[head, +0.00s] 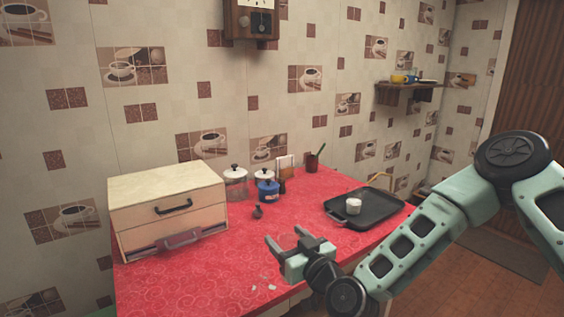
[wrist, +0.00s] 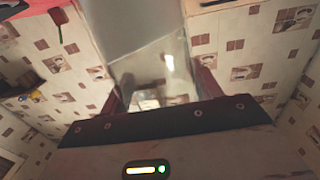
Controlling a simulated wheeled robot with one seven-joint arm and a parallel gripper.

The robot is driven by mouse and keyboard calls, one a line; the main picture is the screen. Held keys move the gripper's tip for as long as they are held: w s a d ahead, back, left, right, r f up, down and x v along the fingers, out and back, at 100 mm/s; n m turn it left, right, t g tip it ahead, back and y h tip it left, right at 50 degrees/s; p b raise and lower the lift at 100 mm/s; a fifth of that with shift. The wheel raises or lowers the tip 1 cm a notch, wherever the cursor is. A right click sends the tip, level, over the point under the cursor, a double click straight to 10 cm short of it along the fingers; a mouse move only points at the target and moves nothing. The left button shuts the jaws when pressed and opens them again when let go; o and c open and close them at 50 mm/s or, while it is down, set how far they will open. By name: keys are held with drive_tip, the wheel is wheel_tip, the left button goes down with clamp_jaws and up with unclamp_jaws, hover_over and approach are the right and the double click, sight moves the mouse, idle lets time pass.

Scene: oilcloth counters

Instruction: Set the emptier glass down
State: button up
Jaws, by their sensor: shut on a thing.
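My gripper (head: 287,239) is shut on a clear glass (wrist: 148,50), which shows between the two fingers in the wrist view. In the head view the glass is faint against the red cloth, and I cannot tell its fill or whether its base touches the counter. A small white cup-like vessel (head: 354,206), perhaps the other glass, stands upright on the black tray (head: 382,212), to the right of and beyond my gripper. Its contents are too small to make out.
The red oilcloth counter (head: 220,275) has bare room left of my gripper. Pale scraps (head: 270,287) lie near its front edge. A cream drawer box (head: 165,195) stands at left. Jars (head: 236,185), a blue pot (head: 268,190) and a dark red cup (head: 312,163) stand behind.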

drive_tip(key=d+f+m+t+h+p, duration=0.1)
drive_tip(key=d+f+h, duration=0.1)
drive_tip(key=d+f, duration=0.5)
drive_tip(key=d+f+m+t+h, duration=0.1)
drive_tip(key=d+f+m+h, duration=0.15)
drive_tip(key=d, duration=0.85)
drive_tip(key=s+d+f+m+h+p, duration=0.2)
drive_tip(key=s+d+f+h, duration=0.2)
drive_tip(key=s+d, duration=0.7)
wheel_tip(320, 180, down, 3)
drive_tip(key=shift+s+d+r+m+t+h, duration=0.1)
drive_tip(key=shift+s+d+m+t+h, duration=0.25)
drive_tip(key=shift+d, duration=0.8)
drive_tip(key=shift+w, duration=0.1)
